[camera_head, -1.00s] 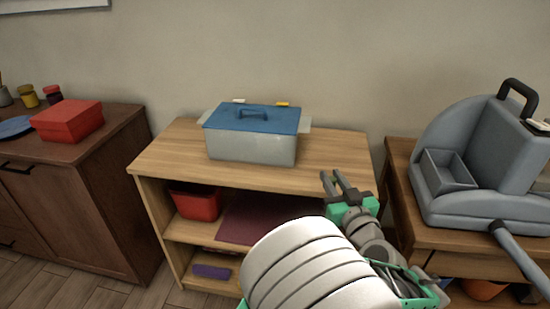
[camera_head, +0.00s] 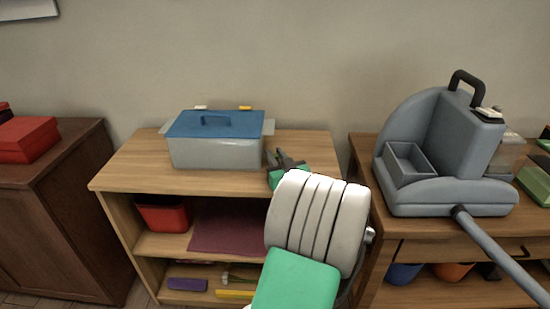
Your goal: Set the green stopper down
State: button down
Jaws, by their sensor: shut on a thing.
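My gripper (camera_head: 275,156) is over the right part of the light wooden shelf unit's top (camera_head: 308,148), just right of the grey box with the blue lid (camera_head: 216,152). Its fingers point up and left, toward the back wall. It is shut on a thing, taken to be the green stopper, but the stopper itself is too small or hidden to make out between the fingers. Whether it touches the shelf top cannot be told. The green parts near the fingers belong to my gripper and arm.
Small white and yellow things (camera_head: 245,108) show behind the box. A grey machine (camera_head: 440,150) with a long handle stands on a wooden table to the right. A dark cabinet (camera_head: 60,180) with a red box (camera_head: 26,140) is at left. The shelf top's front left is clear.

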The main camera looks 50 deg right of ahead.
jog(key=shift+f, duration=0.15)
jog(key=c, duration=1.5)
grip_release()
jog(key=shift+r, duration=0.2)
